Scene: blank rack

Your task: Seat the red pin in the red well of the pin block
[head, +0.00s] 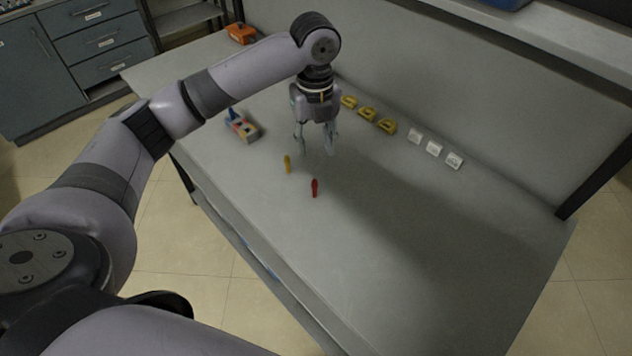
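The red pin (314,187) stands on the grey table, clear of everything around it. A yellow pin (287,164) stands to its left and a little behind it. The pin block (246,130) sits near the table's left edge, with blue, red and yellow showing on it. Its wells are too small to make out. My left gripper (316,151) points down behind the red pin, with its fingers apart and nothing seen between them. The gripper is to the right of the block. My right gripper is not in view.
Several yellow pieces (366,113) and white labelled blocks (434,149) line the back of the table (430,250). An orange object (241,34) is at the far left corner. A grey panel rises behind. The table's right and front are clear.

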